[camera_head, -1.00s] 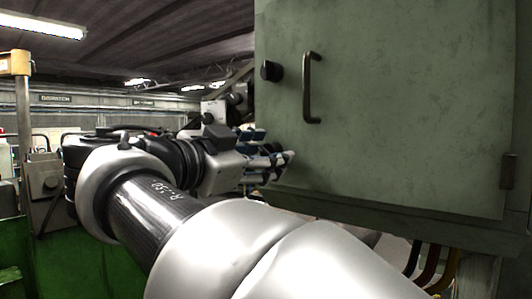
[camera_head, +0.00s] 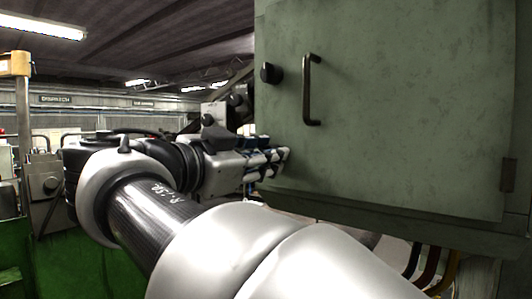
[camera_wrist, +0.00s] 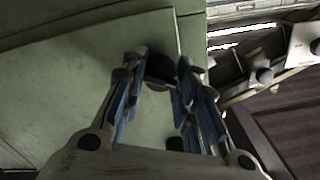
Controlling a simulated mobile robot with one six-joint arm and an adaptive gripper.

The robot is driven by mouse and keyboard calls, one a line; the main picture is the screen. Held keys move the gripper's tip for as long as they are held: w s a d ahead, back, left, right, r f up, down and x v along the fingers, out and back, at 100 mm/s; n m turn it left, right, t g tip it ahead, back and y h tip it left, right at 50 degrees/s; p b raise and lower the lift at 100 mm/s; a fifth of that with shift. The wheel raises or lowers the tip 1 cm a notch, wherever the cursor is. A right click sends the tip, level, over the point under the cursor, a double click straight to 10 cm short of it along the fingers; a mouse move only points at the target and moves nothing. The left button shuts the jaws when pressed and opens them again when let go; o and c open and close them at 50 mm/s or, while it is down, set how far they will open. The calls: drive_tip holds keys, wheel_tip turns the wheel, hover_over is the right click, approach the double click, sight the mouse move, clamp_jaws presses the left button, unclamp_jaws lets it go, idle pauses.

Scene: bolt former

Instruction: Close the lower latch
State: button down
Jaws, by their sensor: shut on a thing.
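The green cabinet door (camera_head: 400,110) fills the right of the head view and looks shut. Its upper latch (camera_head: 271,73) is a dark knob near the left edge, above my gripper. My gripper (camera_head: 275,161) is at the door's lower left edge and hides the lower latch there. In the wrist view, my gripper (camera_wrist: 160,82) has its blue-padded fingers on both sides of a dark knob, the lower latch (camera_wrist: 158,68). The fingers are shut on it. Its exact turn is hard to tell.
A dark bar handle (camera_head: 311,90) stands out from the door, right of the upper latch. A hinge (camera_head: 508,174) is at the door's right edge. Cables (camera_head: 432,268) hang below the cabinet. A green machine panel (camera_head: 50,250) is at lower left.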

drive_tip(key=n+p, duration=0.2)
drive_tip(key=n, duration=0.4)
drive_tip(key=shift+n, duration=0.3)
drive_tip(key=c, duration=1)
unclamp_jaws()
drive_tip(key=shift+c, duration=0.2)
drive_tip(key=b+v, duration=0.2)
drive_tip(key=v, duration=0.6)
